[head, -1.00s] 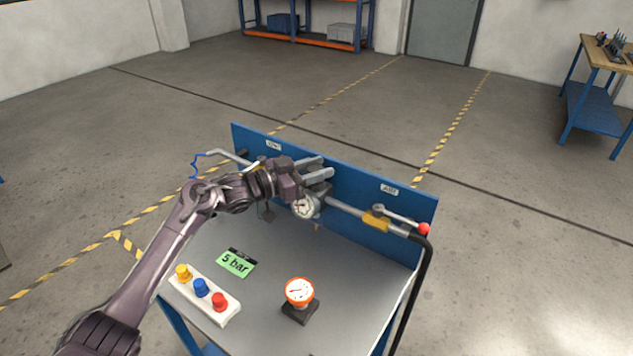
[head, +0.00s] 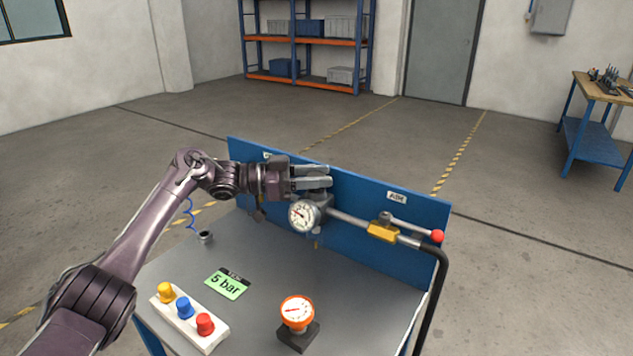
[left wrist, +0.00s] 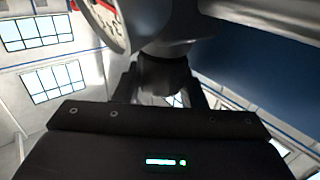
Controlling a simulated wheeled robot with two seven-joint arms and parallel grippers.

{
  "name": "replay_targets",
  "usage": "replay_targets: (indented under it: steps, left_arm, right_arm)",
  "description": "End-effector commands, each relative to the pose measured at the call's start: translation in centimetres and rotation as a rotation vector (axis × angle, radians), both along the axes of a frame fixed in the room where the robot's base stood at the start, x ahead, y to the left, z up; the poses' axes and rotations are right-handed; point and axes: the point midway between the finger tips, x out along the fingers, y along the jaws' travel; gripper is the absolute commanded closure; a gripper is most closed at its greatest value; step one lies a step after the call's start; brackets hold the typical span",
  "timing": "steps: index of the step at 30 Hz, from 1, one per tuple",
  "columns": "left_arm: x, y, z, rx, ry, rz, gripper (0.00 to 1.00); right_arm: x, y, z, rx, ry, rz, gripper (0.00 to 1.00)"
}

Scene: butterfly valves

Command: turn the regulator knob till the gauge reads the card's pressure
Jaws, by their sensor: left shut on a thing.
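The regulator with its white round gauge (head: 303,215) sits on the pipe in front of the blue panel. The gauge has a dark needle; its exact reading is too small to tell. My left gripper (head: 318,177) is just above the gauge, its fingers pointing right. In the left wrist view, its fingers are closed around the dark regulator knob (left wrist: 163,74), against the grey regulator body, with the gauge's edge (left wrist: 103,22) at the upper left. The green card (head: 227,284) reads "5 bar" and lies on the bench. My right gripper is not in view.
An orange gauge (head: 297,312) on a black stand is at the bench front. A white block (head: 215,338) with yellow, blue and red knobs is at front left. A yellow valve with a red-tipped lever (head: 412,229) is right of the regulator. The bench middle is clear.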

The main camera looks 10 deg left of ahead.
Motion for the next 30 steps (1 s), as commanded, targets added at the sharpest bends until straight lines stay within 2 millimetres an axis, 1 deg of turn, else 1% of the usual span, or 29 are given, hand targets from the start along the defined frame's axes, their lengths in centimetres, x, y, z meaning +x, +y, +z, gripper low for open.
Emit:
replay_targets:
  steps: [1,10,11,12,20,23,26,30]
  left_arm:
    - [0.1,0.1,0.3,-0.001,-0.006,0.002,0.86]
    - [0.1,0.1,0.3,-0.002,-0.007,0.002,0.86]
    - [0.1,0.0,0.3,-0.002,-0.007,0.002,0.59]
    - [0.1,0.0,0.3,-0.002,-0.007,0.002,0.54]
    - [0.0,0.1,0.1,-0.001,-0.003,0.001,0.54]
    - [-0.1,0.6,0.0,-0.001,-0.003,0.002,0.54]
    - [-0.5,2.0,-0.1,0.0,-0.003,0.004,0.54]
    - [-1.3,4.4,-0.1,0.0,-0.004,0.004,0.54]
  right_arm:
    - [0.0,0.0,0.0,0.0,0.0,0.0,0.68]
    - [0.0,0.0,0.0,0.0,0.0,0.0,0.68]
    - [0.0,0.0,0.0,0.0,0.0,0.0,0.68]
    - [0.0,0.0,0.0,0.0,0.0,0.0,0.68]
    - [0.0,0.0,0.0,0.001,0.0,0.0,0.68]
    - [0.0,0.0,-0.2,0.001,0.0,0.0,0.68]
    - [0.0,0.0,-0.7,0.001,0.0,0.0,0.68]
    - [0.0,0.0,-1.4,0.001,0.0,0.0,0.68]
